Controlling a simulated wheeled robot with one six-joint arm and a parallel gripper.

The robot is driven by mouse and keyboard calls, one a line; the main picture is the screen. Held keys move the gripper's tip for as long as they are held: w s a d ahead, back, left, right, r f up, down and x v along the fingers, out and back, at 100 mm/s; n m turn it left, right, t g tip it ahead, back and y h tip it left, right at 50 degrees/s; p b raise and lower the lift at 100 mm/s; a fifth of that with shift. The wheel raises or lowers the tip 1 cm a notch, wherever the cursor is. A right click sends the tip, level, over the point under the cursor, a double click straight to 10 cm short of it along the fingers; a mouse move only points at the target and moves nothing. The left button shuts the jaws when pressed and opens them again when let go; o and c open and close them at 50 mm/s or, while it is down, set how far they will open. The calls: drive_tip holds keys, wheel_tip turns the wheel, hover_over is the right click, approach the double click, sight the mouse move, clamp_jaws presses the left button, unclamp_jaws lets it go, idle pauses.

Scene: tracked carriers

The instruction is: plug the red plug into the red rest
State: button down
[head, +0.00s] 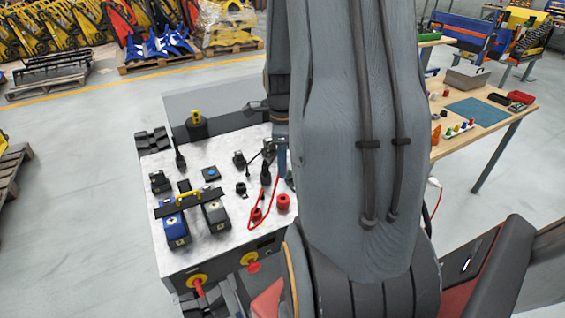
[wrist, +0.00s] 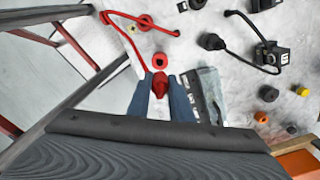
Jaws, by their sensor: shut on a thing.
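My gripper (wrist: 160,92) is shut on the red plug (wrist: 160,82), which shows between the two blue-grey fingers in the wrist view. Just beyond the plug is a red round holder with a dark opening, the red rest (wrist: 160,61). The plug appears apart from it; the height gap cannot be told. In the head view my gripper (head: 281,160) is over the right side of the white panel, and the plug cannot be made out there.
The white panel (head: 215,235) carries black connectors, a blue block (head: 172,228) and a yellow handle (head: 188,197). In the wrist view a black box (wrist: 268,57) with a cable stands right of the rest. A wooden table (head: 480,115) stands at the right.

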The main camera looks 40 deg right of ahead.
drive_tip(key=shift+f+b, duration=1.5)
drive_tip(key=shift+f, duration=1.4)
drive_tip(key=shift+f+b, duration=0.8)
drive_tip(key=shift+f, duration=1.5)
drive_tip(key=c, duration=1.5)
unclamp_jaws()
drive_tip(key=shift+r, duration=0.15)
drive_tip(key=shift+r+b, duration=0.65)
drive_tip(key=shift+r, duration=3.15)
drive_tip(key=s+a+n, duration=0.1)
drive_tip(key=a+n, duration=0.7)
drive_tip(key=n, duration=0.1)
drive_tip(key=s+a+r+n, duration=0.1)
drive_tip(key=a+n, duration=0.7)
drive_tip(key=n, duration=0.1)
drive_tip(key=a+n+t, duration=0.1)
drive_tip(key=a+n, duration=0.7)
drive_tip(key=shift+s+a+r+n, duration=0.1)
drive_tip(key=shift+s+r+n, duration=0.3)
